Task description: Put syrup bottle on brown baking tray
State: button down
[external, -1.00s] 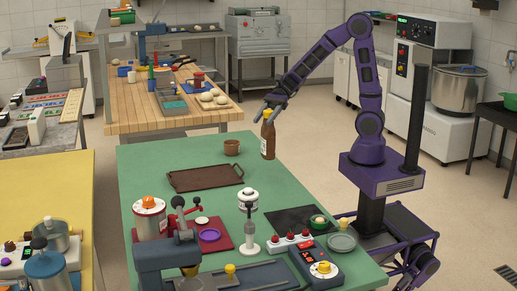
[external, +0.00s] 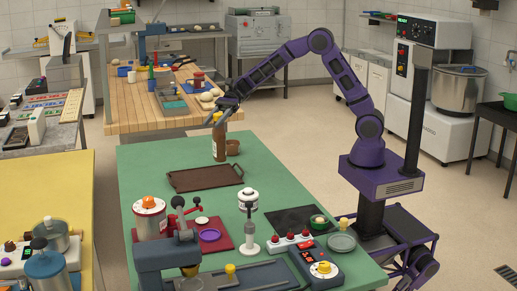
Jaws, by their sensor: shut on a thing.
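The bottle is behind the brown baking tray (external: 206,187), close to the tray's far right corner in the picture, and overlaps the far part of the green table. I cannot tell whether its base touches the table. The tray lies flat and empty on the green table, with a handle at each end.
A brown cup (external: 232,147) stands just right of the bottle. The green table (external: 150,160) is clear left of the tray.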

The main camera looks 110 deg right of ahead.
aim_at(215, 137)
jog(key=shift+f+b, duration=0.5)
jog(key=shift+f, duration=2.75)
jog(key=shift+c, duration=1.9)
grip_release()
jog(key=p+v, duration=0.1)
jog(key=v, duration=1.1)
